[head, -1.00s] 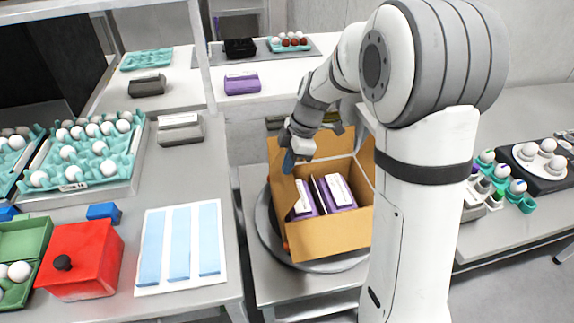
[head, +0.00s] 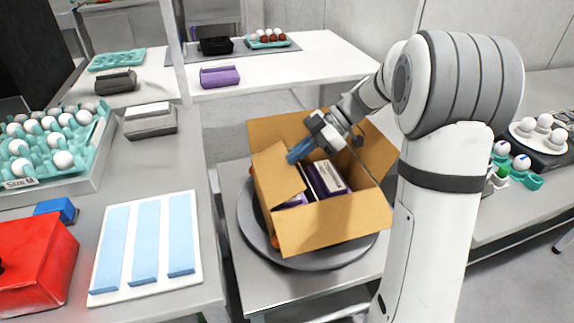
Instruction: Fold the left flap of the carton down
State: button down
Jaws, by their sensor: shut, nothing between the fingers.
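The open cardboard carton (head: 335,225) stands on a round grey turntable. Its left flap (head: 277,174) leans inward over the left part of the opening, partly covering the purple egg boxes (head: 326,178) inside. The back flap (head: 268,131) stands up, and the right flap (head: 376,150) stands up at an outward slant. My gripper (head: 292,156) is shut and empty, with blue fingertips pointing down-left at the far upper edge of the left flap. I cannot tell whether the fingertips touch it.
The turntable (head: 252,232) sits on a grey table. Left of it, a bench holds a white board (head: 105,292) with blue strips, a red box (head: 40,270), a grey egg box (head: 150,121) and an egg tray (head: 95,160). A white shelf (head: 290,65) stands behind.

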jog(key=shift+w+d+f+b, duration=0.1)
jog(key=shift+d+f+b, duration=0.25)
jog(key=shift+f+b, duration=0.55)
jog(key=shift+w+d+f+b, duration=0.1)
jog(key=shift+d+f+b, duration=0.4)
jog(key=shift+b, duration=0.55)
jog(key=shift+a+f, duration=0.1)
jog(key=shift+a, duration=0.05)
jog(key=shift+s+a, duration=0.1)
